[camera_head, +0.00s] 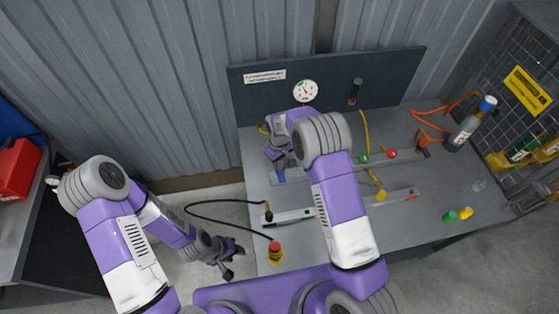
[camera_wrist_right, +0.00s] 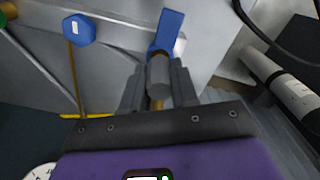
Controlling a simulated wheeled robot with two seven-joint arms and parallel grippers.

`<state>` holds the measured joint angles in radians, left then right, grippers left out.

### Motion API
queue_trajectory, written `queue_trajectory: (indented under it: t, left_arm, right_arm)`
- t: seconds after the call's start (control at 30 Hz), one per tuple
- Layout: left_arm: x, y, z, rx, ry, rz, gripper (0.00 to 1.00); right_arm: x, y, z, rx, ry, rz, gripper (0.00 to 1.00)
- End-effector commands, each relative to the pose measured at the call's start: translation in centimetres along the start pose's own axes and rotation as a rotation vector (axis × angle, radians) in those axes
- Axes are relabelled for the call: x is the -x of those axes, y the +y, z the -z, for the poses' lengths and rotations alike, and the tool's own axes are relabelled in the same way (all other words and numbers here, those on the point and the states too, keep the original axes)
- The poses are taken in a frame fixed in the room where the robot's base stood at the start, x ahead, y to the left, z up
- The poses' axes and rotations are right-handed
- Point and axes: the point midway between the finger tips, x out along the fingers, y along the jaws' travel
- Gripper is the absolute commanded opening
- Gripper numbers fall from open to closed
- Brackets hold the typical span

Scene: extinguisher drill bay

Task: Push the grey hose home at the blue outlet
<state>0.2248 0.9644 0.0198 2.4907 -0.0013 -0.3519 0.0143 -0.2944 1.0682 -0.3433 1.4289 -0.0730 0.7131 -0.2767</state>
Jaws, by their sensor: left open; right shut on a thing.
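My right gripper (camera_wrist_right: 157,88) is shut on a grey cylindrical hose end (camera_wrist_right: 158,70), with a brass-coloured piece below it between the fingers. A blue fitting (camera_wrist_right: 167,30) lies just beyond the grey end in the right wrist view. The two look in line and close; I cannot tell whether the end is seated. In the head view the right gripper (camera_head: 275,152) is above a small blue part (camera_head: 281,177) at the left of the rear rail, and the grey end is hidden there. My left gripper (camera_head: 232,265) is open and empty, left of the bench's front corner.
A blue hexagonal piece (camera_wrist_right: 79,29) stands beside the right gripper. On the bench are a front rail (camera_head: 405,196), green (camera_head: 363,159) and red (camera_head: 392,154) knobs, a black cable (camera_head: 225,203) and a red button (camera_head: 275,246). A bottle (camera_head: 464,133) stands at right.

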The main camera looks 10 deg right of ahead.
Motion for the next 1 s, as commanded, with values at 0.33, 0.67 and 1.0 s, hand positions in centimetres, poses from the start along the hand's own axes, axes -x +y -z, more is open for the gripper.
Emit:
queue_trajectory:
  t: [0.33,0.67,1.0]
  left_arm:
    - [-0.6,-0.2,0.0,0.000,0.000,0.000,0.43]
    - [-0.9,-0.3,0.0,0.000,0.000,0.000,0.43]
    - [-0.8,-0.3,0.0,0.000,0.000,0.000,0.43]
  right_arm:
    - [-0.7,0.0,0.0,0.000,0.001,0.000,0.00]
    - [-1.1,0.0,0.0,0.000,-0.001,0.000,0.00]
    - [-1.1,0.0,0.0,0.000,-0.001,0.000,0.58]
